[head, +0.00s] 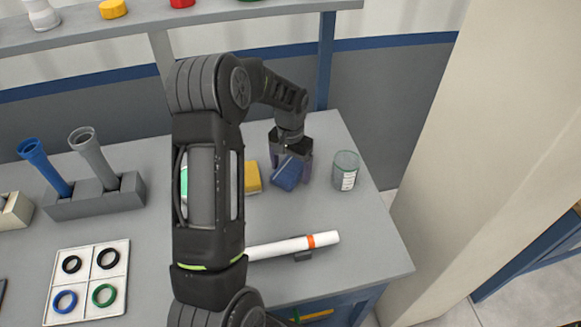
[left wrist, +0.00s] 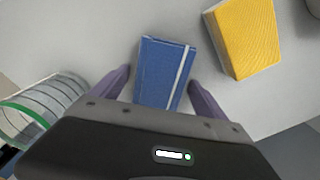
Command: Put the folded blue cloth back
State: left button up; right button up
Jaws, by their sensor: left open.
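In the left wrist view the cloth (left wrist: 165,72) sits between the two purple fingers, with a gap beside each finger. My left gripper (head: 290,165) is open and points down around the cloth. It also shows at the bottom of the left wrist view (left wrist: 158,92). The cloth's near end is hidden by the gripper body in the wrist view. My right gripper is not in view.
A yellow sponge (head: 252,178) lies left of the cloth, and a clear jar (head: 345,171) stands right of it. A white tube with an orange band (head: 300,245) lies in front. A grey holder (head: 95,198) with pipes and a ring board (head: 88,282) are at left.

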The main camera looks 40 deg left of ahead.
aim_at(291, 169)
pick_arm(q)
jog(key=shift+r, duration=0.1)
notch_tip(291, 169, up, 12)
jog(key=b, duration=0.1)
dwell(0.4)
dwell(0.6)
